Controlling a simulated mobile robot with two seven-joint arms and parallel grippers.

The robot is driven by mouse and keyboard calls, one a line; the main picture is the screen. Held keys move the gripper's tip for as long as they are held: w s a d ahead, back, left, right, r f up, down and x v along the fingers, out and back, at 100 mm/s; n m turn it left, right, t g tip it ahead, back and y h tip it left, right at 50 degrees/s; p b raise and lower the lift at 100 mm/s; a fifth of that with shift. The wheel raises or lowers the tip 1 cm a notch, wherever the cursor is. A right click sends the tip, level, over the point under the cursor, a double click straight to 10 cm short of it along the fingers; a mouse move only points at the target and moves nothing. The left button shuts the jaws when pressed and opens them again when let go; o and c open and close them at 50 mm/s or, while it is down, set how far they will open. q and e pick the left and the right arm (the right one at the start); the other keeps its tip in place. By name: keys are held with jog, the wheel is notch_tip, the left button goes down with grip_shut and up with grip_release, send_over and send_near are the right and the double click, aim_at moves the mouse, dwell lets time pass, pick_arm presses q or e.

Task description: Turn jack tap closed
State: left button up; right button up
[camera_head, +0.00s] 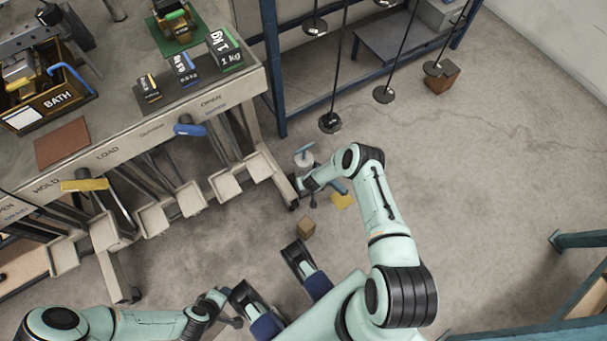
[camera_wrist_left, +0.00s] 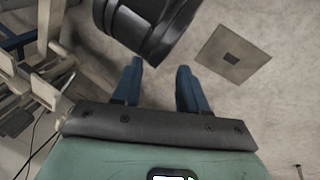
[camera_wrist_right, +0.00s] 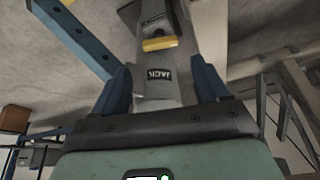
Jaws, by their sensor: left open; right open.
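A yellow tap lever (camera_wrist_right: 160,44) sticks out above the label there. My right gripper (camera_wrist_right: 163,88) is open around the jack body; I cannot tell whether the fingers touch it. In the head view my right wrist partly hides the jack. My left gripper (camera_wrist_left: 158,75) is open and empty, low over the floor.
The bench (camera_head: 150,130) with blue and yellow levers stands at the left. A blue rack (camera_head: 350,90) with hanging rods is behind the jack.

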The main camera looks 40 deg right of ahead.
jog(key=b+x, duration=0.4)
jog(key=x, duration=0.4)
jog(key=shift+s, duration=0.1)
pick_arm(q)
notch_tip(320, 180, down, 8)
jog(key=s+a+g, duration=0.1)
jog(key=s+a, duration=0.1)
jog(key=shift+a+n+b, duration=0.35)
jog(key=shift+a+n, duration=0.05)
pick_arm(e)
jog(key=shift+f, duration=0.2)
pick_arm(q)
jog(key=shift+s, duration=0.1)
pick_arm(e)
jog(key=c, duration=0.8)
